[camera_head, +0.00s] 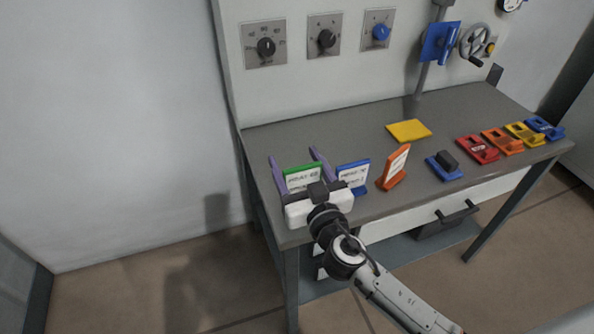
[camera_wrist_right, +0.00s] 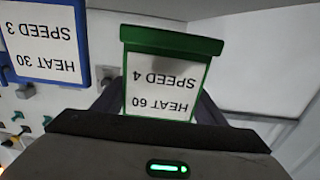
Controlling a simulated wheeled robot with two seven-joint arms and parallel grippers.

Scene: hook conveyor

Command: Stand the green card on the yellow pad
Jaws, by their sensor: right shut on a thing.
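The green card (camera_head: 301,172) has a white label and stands near the left front of the table. The wrist view shows the green card (camera_wrist_right: 165,80) between my fingers, its label reading HEAT 60 SPEED 4 upside down. My right gripper (camera_head: 293,156) is shut on it, one purple finger on each side; its body hides the card's lower part in the head view. I cannot tell whether the card touches the table. The yellow pad (camera_head: 408,130) lies flat and bare farther back, right of the gripper. My left gripper is not in view.
A blue card (camera_head: 353,176) stands close to the right of my gripper, then an orange card (camera_head: 396,165). A blue block with a dark top (camera_head: 444,165) and several coloured holders (camera_head: 500,140) are farther right. Bare table (camera_head: 350,130) lies behind the cards.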

